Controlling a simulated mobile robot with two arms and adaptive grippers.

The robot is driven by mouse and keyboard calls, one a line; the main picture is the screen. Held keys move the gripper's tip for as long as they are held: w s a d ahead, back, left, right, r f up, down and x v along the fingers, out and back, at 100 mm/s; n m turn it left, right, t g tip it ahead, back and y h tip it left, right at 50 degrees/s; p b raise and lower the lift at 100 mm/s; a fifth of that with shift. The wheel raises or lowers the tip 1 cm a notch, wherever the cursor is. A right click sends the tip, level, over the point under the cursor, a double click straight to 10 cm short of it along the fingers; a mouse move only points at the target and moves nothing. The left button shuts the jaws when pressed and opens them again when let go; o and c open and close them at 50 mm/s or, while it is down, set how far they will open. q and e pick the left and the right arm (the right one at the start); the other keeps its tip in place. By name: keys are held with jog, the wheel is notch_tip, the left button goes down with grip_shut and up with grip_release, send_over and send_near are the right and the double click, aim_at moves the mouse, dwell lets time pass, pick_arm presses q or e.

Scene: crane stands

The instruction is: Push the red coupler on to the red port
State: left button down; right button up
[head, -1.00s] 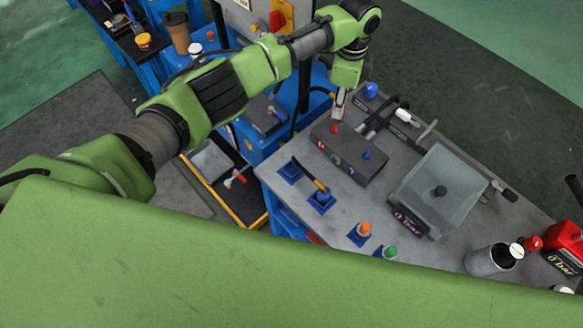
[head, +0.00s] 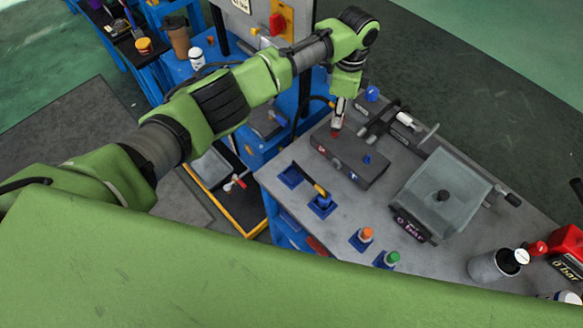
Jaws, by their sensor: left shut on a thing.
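My left gripper (head: 338,119) reaches down over the far left end of a dark block (head: 355,171) on the grey bench. It is shut on a small red piece (head: 335,133), which I take to be the red coupler. The piece is right at the block's top where the red port is. The fingers and the small size hide the port, and I cannot tell whether the coupler is fully seated. A blue port (head: 367,159) shows on the block's right part. My right gripper is not in view.
A clear-lidded box (head: 445,190) stands right of the block. A yellow-and-black tool (head: 320,189) and orange (head: 365,234) and green (head: 392,258) capped items stand in blue holders in front. A blue ball (head: 372,93) and a clamp (head: 385,118) are behind.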

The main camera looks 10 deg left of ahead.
pick_arm(q)
jog(key=shift+f+b, duration=0.6)
jog(key=shift+f, duration=0.65)
jog(key=c, duration=1.7)
grip_release()
jog(key=shift+r, duration=0.1)
notch_tip(320, 180, up, 5)
jog(key=p, duration=0.4)
jog(key=shift+p, duration=0.4)
